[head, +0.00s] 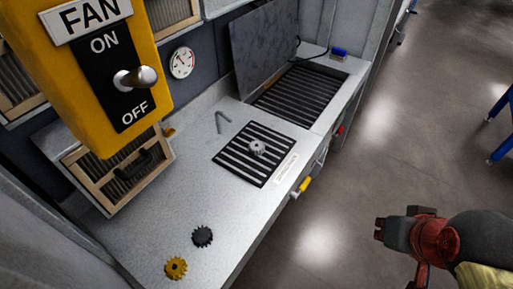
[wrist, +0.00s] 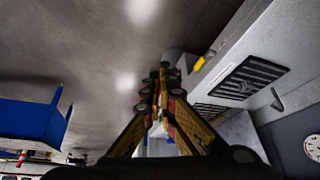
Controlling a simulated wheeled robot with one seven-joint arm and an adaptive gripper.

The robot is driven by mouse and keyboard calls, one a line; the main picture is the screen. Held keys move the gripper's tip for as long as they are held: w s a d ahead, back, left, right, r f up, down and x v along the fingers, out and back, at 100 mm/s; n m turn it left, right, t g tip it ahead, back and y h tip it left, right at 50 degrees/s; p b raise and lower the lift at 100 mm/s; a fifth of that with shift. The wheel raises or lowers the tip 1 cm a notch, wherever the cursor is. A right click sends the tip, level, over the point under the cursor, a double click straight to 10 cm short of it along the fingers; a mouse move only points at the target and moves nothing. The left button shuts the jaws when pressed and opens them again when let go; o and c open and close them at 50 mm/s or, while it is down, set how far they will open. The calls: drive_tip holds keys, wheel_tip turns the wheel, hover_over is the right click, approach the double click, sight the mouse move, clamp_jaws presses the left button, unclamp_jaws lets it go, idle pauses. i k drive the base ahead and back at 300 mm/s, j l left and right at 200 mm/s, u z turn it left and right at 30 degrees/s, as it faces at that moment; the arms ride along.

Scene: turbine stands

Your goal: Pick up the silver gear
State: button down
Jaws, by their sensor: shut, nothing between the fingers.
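The silver gear (head: 257,148) lies on the black slotted grate (head: 228,157) set into the grey workbench top in the head view. A yellow gear (head: 176,268) and a dark grey gear (head: 202,237) lie near the bench's front end. My gripper (head: 388,231) is over the floor to the right of the bench, well apart from the silver gear. In the wrist view my gripper (wrist: 162,72) has its fingers together with nothing between them. The slotted grate (wrist: 248,78) shows there at the right, but I cannot clearly make out the gear.
A yellow fan switch box (head: 90,70) fills the upper left of the head view. A second grate (head: 302,95) with a raised grey panel (head: 262,48) stands farther along the bench. A bent silver hex key (head: 221,121) lies beside the first grate. Open floor (head: 320,225) lies right of the bench.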

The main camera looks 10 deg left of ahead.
sight(255, 147)
drive_tip(key=i+u, duration=0.15)
drive_tip(key=u, duration=0.3)
drive_tip(key=i+l+u, duration=0.15)
drive_tip(key=u, duration=0.3)
drive_tip(key=i+l+u, duration=0.15)
drive_tip(key=i+l, duration=0.2)
drive_tip(key=i+l+u, duration=0.1)
drive_tip(key=i+l, duration=0.25)
drive_tip(key=i+l+u, duration=0.15)
drive_tip(key=i+l, duration=0.15)
drive_tip(key=l, duration=0.25)
